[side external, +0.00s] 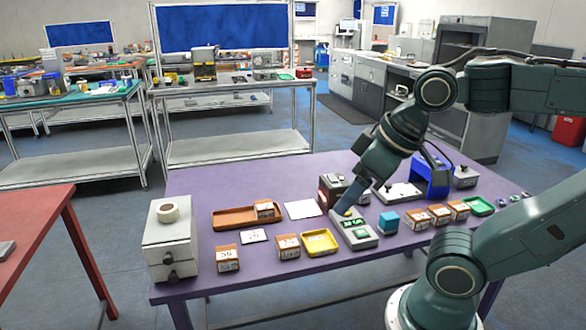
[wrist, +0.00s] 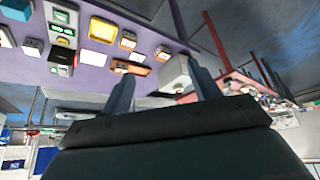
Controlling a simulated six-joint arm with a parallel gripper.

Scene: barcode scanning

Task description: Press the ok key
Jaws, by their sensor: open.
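A grey device (side external: 355,232) with green lit panels stands near the front middle of the purple table. It also shows at the upper left of the wrist view (wrist: 62,22). The ok key cannot be picked out by its label at this size. My gripper (side external: 345,206) points down and to the left, with its end at the device's back edge in the side view. Whether it touches the device cannot be told. In the wrist view my gripper (wrist: 160,68) has its two fingers wide apart with nothing between them.
A yellow tray (side external: 320,243) is left of the device and a blue cube (side external: 388,222) is right of it. A dark red and black box (side external: 331,190) stands behind. Several small brown boxes line the front. A grey drawer cabinet (side external: 170,246) stands at the left end.

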